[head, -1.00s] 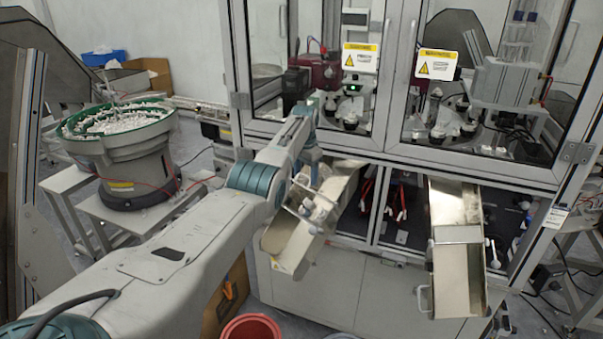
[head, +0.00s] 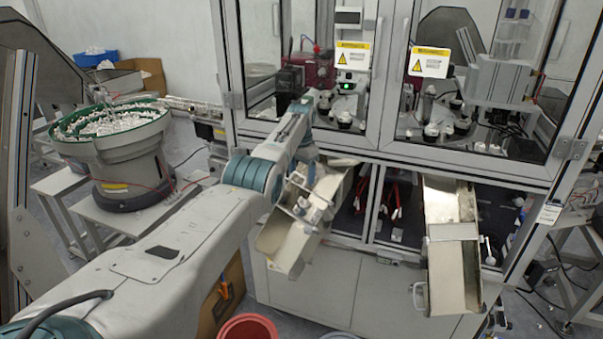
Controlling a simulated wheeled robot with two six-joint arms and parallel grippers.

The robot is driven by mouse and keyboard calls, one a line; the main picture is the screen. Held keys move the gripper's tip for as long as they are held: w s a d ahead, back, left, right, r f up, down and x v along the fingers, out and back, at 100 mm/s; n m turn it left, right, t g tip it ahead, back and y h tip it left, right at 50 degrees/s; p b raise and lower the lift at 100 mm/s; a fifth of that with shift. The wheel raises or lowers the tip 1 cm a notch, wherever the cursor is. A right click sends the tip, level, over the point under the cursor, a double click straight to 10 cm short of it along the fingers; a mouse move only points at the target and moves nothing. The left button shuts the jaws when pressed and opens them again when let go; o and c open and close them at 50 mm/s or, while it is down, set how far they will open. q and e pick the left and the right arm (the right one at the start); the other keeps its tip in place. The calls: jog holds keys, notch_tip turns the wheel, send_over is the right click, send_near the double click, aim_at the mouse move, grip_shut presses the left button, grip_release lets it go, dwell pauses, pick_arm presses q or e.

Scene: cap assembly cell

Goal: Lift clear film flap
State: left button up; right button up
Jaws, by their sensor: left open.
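The left metal chute (head: 283,243) slopes out of the machine's lower opening. A pale crosspiece (head: 316,199) spans its middle. The clear film flap cannot be told apart from the shiny metal at this size. My left arm reaches over the chute from the left, and its wrist bends down there. My left gripper (head: 303,207) is open at the crosspiece, small and partly lost against the metal. I cannot tell whether it touches anything. My right gripper is out of view.
A second metal chute (head: 455,275) with its own crosspiece (head: 453,231) stands at the right. The glass-doored machine (head: 375,143) rises behind both chutes. A bowl feeder (head: 125,160) stands at the left. A red bin (head: 247,327) sits on the floor below.

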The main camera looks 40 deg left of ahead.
pick_arm(q)
notch_tip(320, 180, up, 10)
jog(key=b, duration=0.3)
jog(key=shift+s+d+r, duration=0.2)
jog(key=shift+s, duration=0.1)
